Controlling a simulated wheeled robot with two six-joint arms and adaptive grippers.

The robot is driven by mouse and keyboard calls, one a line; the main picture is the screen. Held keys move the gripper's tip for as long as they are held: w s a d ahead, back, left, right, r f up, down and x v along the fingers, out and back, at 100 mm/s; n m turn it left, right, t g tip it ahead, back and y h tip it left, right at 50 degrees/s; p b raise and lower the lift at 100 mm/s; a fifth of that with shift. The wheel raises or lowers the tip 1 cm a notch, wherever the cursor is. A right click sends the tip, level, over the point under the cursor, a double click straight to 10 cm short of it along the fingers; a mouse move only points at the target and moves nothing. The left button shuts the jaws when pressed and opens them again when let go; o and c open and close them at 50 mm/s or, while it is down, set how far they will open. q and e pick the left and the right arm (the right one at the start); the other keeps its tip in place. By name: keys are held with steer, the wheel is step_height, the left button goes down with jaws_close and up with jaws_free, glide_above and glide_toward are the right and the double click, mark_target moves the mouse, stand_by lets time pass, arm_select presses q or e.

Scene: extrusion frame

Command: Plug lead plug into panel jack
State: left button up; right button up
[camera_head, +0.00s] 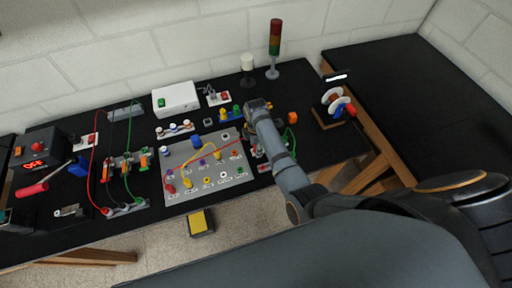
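The grey panel (211,194) lies on the black table with several coloured jacks in rows. A red plug (170,188) stands at its left side, and a red lead (222,153) runs from there up to the right toward my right arm. A yellow lead curves between a yellow plug (187,183) and another yellow plug (217,155) on the panel. My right gripper (258,104) is beyond the panel's upper right corner, small and partly hidden by its own wrist. I cannot tell whether it is open or holds anything. My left gripper is not in view.
A white box (176,99), a signal tower (274,48) and a lamp post (247,66) stand along the back. Terminal blocks with red and green leads (124,164) are at left. A spool stand (333,108) is at right.

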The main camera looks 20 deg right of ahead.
steer(key=shift+c, duration=0.4)
jaws_close()
steer(key=shift+r, duration=0.1)
steer(key=shift+w+r, duration=0.1)
steer(key=shift+r, duration=2.8)
